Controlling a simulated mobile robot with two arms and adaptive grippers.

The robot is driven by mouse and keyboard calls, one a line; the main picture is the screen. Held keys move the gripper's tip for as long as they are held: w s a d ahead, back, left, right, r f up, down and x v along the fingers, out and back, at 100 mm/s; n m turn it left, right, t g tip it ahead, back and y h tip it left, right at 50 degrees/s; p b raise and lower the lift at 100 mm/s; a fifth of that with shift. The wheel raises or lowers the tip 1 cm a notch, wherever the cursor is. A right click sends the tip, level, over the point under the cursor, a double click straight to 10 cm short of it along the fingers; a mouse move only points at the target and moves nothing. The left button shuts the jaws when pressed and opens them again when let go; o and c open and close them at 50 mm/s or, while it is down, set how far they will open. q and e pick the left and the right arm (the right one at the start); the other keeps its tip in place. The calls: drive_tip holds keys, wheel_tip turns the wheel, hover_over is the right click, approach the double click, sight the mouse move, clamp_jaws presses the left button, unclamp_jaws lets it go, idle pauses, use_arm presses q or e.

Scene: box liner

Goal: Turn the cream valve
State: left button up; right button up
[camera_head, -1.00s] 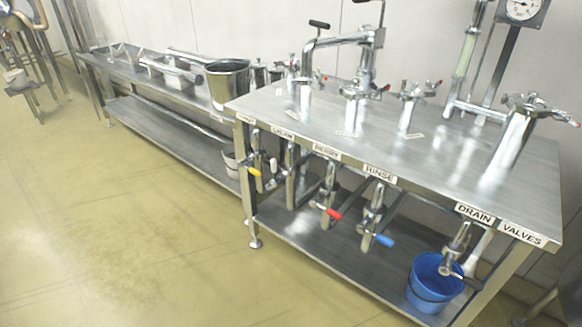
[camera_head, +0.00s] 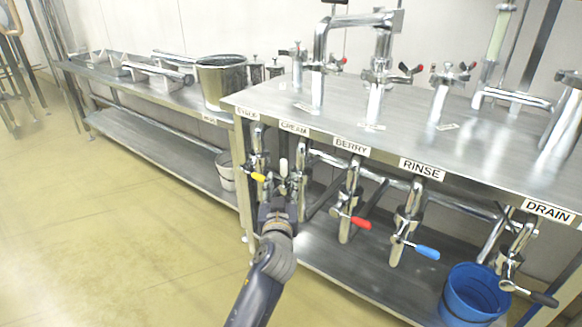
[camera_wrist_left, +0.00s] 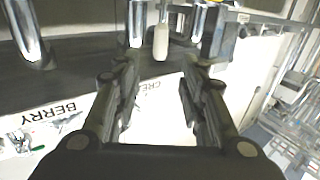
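The cream valve is the metal valve with a white handle (camera_head: 284,167), below the CREAM label (camera_head: 295,128) on the front edge of the steel table. My left gripper (camera_head: 279,202) is just below and in front of it, pointing up toward it. In the left wrist view the gripper (camera_wrist_left: 160,64) is open, its two fingers apart with nothing between them. The white handle (camera_wrist_left: 161,42) shows just beyond the fingertips, roughly centred between them. Part of the cream valve is hidden behind my gripper in the head view. My right gripper is not in view.
A yellow-handled valve (camera_head: 259,176) is close on the left. A red-handled valve (camera_head: 360,222) and a blue-handled valve (camera_head: 427,252) are to the right. A blue bucket (camera_head: 476,297) stands on the lower shelf. The floor in front is clear.

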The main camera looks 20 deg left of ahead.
sight(284, 166)
use_arm(q)
drive_tip(key=b+x, duration=0.1)
drive_tip(key=x, duration=0.8)
drive_tip(key=shift+w, duration=0.15)
drive_tip(key=shift+w+a, duration=0.2)
drive_tip(key=shift+w, duration=0.4)
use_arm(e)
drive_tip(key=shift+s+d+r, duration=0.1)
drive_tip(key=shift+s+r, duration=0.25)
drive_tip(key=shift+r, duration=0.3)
use_arm(q)
clamp_jaws()
